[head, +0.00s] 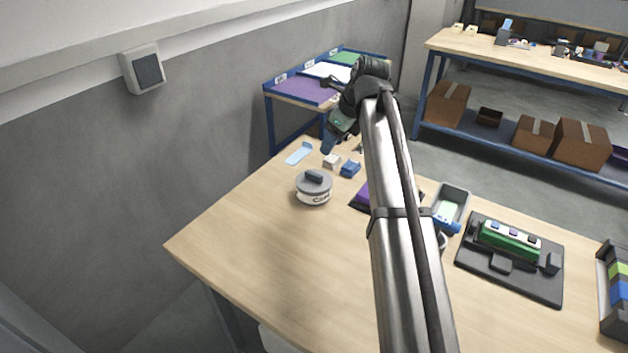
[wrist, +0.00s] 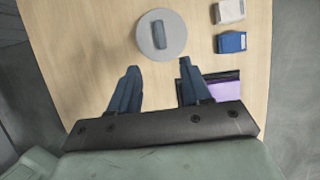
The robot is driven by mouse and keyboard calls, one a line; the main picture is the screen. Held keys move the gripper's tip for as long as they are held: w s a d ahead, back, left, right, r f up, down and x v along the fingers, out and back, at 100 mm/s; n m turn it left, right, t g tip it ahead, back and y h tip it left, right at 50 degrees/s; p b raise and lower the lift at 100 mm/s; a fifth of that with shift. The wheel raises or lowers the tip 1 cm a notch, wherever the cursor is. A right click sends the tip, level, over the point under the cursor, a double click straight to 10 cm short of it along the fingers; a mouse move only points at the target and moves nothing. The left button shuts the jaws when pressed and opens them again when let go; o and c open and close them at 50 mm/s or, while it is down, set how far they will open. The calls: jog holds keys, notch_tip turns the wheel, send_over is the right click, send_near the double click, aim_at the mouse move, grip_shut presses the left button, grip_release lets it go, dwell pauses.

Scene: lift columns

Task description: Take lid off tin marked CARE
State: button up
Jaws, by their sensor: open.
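The tin (head: 314,196) stands upright on the wooden table near its left part, with dark lettering on its pale side that looks like "Care". Its grey lid (head: 311,182) with a dark bar handle (head: 314,175) is on top. In the wrist view the round lid (wrist: 154,47) and its handle (wrist: 161,34) lie beyond the fingertips, a little above the middle of the picture. My gripper (wrist: 158,78) is open and empty, its two blue-grey fingers apart and not touching the tin. In the head view my arm partly hides the gripper.
A white block (head: 332,161) and a blue block (head: 350,169) stand close behind the tin. A light blue flat piece (head: 299,153) lies farther back. A purple-topped dark tray (head: 360,197) is to the right, partly behind my arm. The table's front left is clear.

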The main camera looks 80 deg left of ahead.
send_over(314, 173)
jog(key=w+d, duration=0.2)
notch_tip(314, 173, down, 7)
jog(key=shift+d+f, duration=0.1)
jog(key=shift+d, duration=0.05)
jog(key=shift+x, duration=2.6)
jog(key=shift+s, duration=0.1)
jog(key=shift+c, duration=0.5)
grip_shut()
